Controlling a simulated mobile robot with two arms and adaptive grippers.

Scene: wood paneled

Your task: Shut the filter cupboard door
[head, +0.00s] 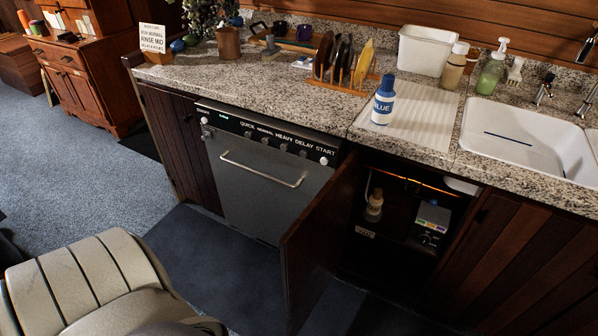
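The filter cupboard door (315,245) stands wide open in the head view. It is a dark wooden panel that swings out from the left side of the opening towards the viewer, beside the dishwasher. The cupboard interior (396,235) is exposed under the counter. Inside it I see a small pale bottle (375,206) and a grey and white box-like unit (432,221) with a coloured top. Neither of my grippers shows in this view, and nothing is seen touching the door.
The dishwasher (262,178) with a bar handle is left of the door. On the granite counter (260,88) stand a blue-capped bottle (384,104), a plate rack (340,86) and a white tub (425,50). The sink (520,140) is at right. A pale ribbed shape (75,280) fills the lower left.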

